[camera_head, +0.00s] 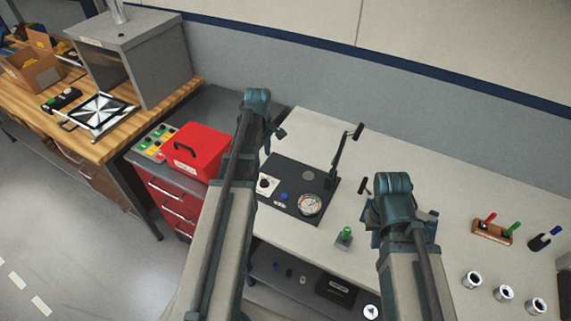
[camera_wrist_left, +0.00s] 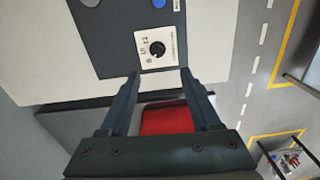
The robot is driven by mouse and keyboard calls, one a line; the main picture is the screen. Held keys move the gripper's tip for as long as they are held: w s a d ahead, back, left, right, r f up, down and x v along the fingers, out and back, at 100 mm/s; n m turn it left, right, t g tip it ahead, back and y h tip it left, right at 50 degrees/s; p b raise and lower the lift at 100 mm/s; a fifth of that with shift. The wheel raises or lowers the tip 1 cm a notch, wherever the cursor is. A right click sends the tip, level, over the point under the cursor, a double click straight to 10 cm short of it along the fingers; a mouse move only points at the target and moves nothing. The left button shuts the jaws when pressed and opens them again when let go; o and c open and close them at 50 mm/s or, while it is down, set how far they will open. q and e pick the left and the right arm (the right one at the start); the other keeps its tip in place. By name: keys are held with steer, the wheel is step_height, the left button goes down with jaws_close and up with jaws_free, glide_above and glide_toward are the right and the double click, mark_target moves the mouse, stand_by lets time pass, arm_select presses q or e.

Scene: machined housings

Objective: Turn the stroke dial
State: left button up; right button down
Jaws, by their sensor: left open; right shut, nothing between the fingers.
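The stroke dial is a black round knob on a white marked plate. In the head view the dial (camera_head: 264,183) is at the left side of a dark panel (camera_head: 291,211) on the pale bench. In the left wrist view the dial (camera_wrist_left: 157,48) is near the top centre, beyond the fingertips. My left gripper (camera_wrist_left: 160,73) is open, with nothing between its fingers and the dial plate just past them. In the head view my left gripper (camera_head: 277,132) is partly hidden by its arm. My right gripper (camera_head: 363,186) is shut and empty, right of the panel.
The panel also carries a gauge (camera_head: 310,204), a blue button (camera_head: 284,196) and a black upright arm (camera_head: 345,147). A red box (camera_head: 193,152) stands left of the panel. A green-topped part (camera_head: 345,236) sits in front. Metal cups (camera_head: 504,293) and a wooden holder (camera_head: 491,232) are at right.

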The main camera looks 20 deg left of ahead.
mark_target(264, 181)
arm_select(q)
steer(key=shift+w+a+r+n, duration=0.15)
steer(key=shift+w+a+n, duration=0.15)
steer(key=shift+w, duration=0.05)
arm_select(e)
steer(key=shift+w+d+r, duration=0.15)
steer(key=shift+d, duration=0.1)
arm_select(q)
step_height(264, 181, down, 14)
steer(key=b, duration=1.4)
steer(key=shift+r, duration=0.1)
arm_select(e)
step_height(264, 181, down, 14)
steer(key=shift+r, duration=0.1)
arm_select(q)
jaws_close()
